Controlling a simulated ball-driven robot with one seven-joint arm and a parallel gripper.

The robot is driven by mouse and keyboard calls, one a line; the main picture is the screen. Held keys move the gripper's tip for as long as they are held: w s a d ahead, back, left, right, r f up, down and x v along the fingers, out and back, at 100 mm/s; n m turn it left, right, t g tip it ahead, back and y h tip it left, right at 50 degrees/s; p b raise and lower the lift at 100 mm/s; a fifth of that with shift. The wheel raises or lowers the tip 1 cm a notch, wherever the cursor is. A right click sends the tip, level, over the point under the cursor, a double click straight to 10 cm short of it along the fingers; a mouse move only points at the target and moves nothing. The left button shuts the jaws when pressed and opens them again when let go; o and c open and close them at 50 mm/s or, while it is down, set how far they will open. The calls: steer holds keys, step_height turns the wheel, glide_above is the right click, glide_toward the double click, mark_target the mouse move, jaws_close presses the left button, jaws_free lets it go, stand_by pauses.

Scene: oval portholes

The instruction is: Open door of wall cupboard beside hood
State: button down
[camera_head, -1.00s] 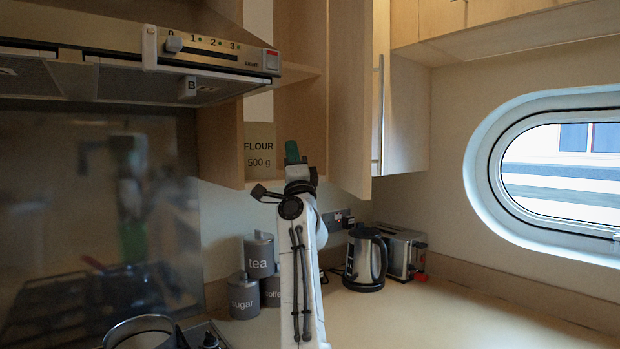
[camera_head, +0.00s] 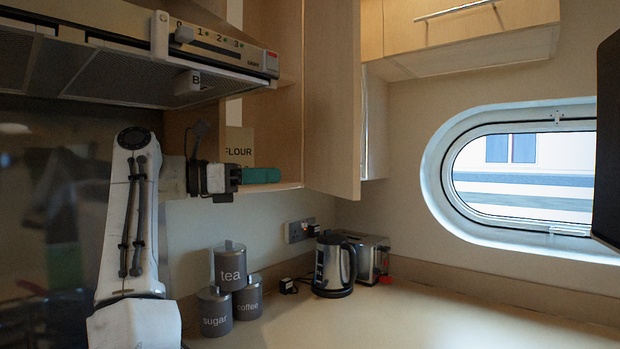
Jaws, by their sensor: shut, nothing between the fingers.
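The wall cupboard (camera_head: 290,115) beside the hood (camera_head: 110,75) stands open. Its pale wooden door (camera_head: 333,100) is swung out toward me on the right side of the opening, and I see its inner face. A thin upright handle (camera_head: 365,130) shows just past the door's outer edge. My gripper (camera_head: 270,175) has green fingers, which are shut and empty. They point right, just above the cupboard's bottom edge in the picture, with a gap to the door. A pack of flour (camera_head: 238,143) inside is partly hidden behind my gripper.
An oval porthole (camera_head: 520,180) is at right. An unclear dark shape (camera_head: 607,140) fills the right edge.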

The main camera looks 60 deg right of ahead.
mark_target(349, 177)
steer(key=p+x, duration=0.2)
steer(key=x, duration=1.2)
steer(key=shift+a+p, duration=0.1)
steer(key=shift+p, duration=0.2)
steer(key=shift+f, duration=0.1)
steer(key=shift+s+d+f+b, duration=0.1)
steer(key=shift+s+d+b, duration=0.15)
steer(key=shift+s+b, duration=0.2)
steer(key=s+d+n+t+h+b, duration=0.2)
steer(key=s+d+t+b, duration=0.1)
steer(key=shift+s+d+f+b, duration=0.15)
steer(key=shift+s+d+b, duration=0.05)
steer(key=shift+s+b, duration=0.15)
steer(key=s+d+n, duration=0.1)
steer(key=s+d, duration=0.4)
steer(key=d, duration=0.4)
steer(key=shift+d+r+t+h, duration=0.25)
steer(key=shift+r+t+h, duration=0.05)
steer(key=shift+t, duration=0.1)
